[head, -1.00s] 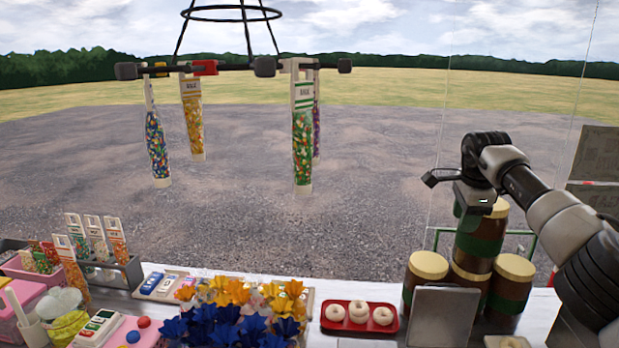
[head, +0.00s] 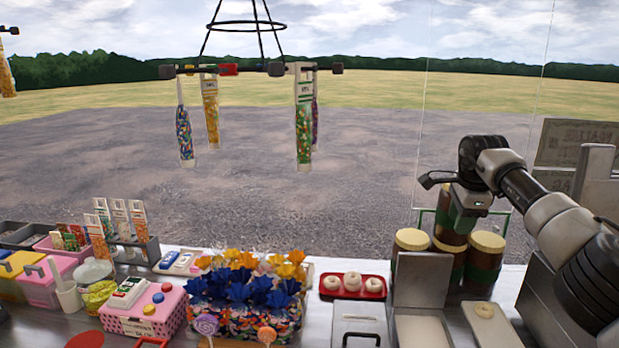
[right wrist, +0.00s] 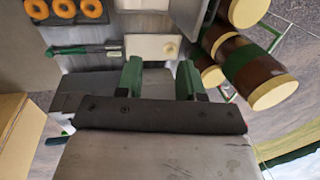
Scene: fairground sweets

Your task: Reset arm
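My right gripper (head: 462,215) is raised at the right, in front of the stacked jars, with its arm coming in from the right. In the right wrist view its two green fingers (right wrist: 160,80) are apart with nothing held between them. Brown jars with cream lids (head: 483,258) stand behind and below it; they also show at the right of the wrist view (right wrist: 240,60). My left gripper is not in view.
A red tray of doughnuts (head: 353,296), a grey upright panel (head: 421,280) and a pale tray with one doughnut (head: 490,328) stand on the counter below. Flowers (head: 245,285) and a pink box (head: 140,322) lie left. Packets hang from a rack (head: 230,70).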

